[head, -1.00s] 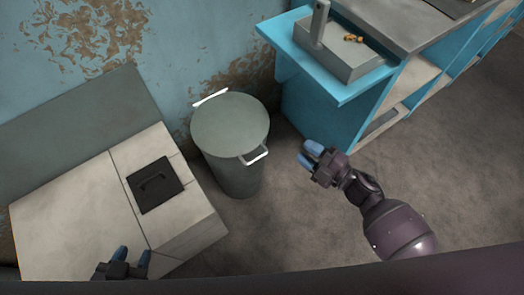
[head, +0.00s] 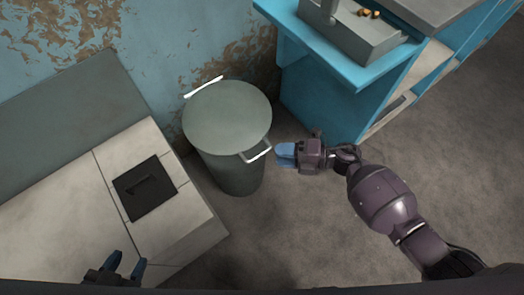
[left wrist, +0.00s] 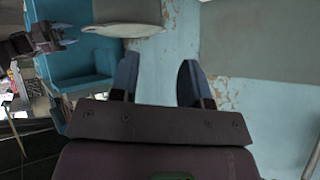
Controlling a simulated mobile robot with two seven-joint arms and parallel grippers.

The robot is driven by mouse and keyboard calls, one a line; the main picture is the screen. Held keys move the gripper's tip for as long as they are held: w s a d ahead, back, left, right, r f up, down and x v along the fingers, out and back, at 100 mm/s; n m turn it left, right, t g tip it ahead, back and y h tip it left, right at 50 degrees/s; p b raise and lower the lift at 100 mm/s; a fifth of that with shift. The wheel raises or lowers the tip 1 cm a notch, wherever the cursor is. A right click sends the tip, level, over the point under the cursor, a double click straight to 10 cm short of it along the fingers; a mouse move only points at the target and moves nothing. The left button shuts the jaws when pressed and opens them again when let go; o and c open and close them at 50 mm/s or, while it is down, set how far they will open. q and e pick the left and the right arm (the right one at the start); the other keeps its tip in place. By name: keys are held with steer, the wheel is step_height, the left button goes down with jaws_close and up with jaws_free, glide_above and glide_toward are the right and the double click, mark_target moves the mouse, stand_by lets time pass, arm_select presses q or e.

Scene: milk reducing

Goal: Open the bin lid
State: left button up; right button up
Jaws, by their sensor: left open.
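The bin (head: 232,172) is a grey-green cylinder standing on the floor, with its round lid (head: 228,116) lying flat on top. A white metal handle (head: 257,152) sticks out at the front right, and another (head: 204,86) shows at the back left. My right gripper (head: 282,154) points left, close beside the front handle; I cannot tell whether it touches. Its blue fingers overlap from this angle, so their gap is hidden. My left gripper (head: 126,266) is open and empty at the lower left.
A pale counter with a black square panel (head: 145,187) stands left of the bin. A blue cabinet (head: 320,95) with a grey box (head: 350,38) on it stands at the right. A peeling blue wall is behind. The floor at the right is mostly clear.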

mark_target(262, 153)
steer(key=shift+w+a+f+b, duration=0.15)
steer(key=shift+a, duration=0.85)
steer(key=shift+w+a+f+b, duration=0.15)
steer(key=shift+a, duration=0.8)
steer(key=shift+w+a+f+b, duration=0.15)
steer(key=shift+a, duration=0.85)
steer(key=shift+c, duration=0.5)
jaws_close()
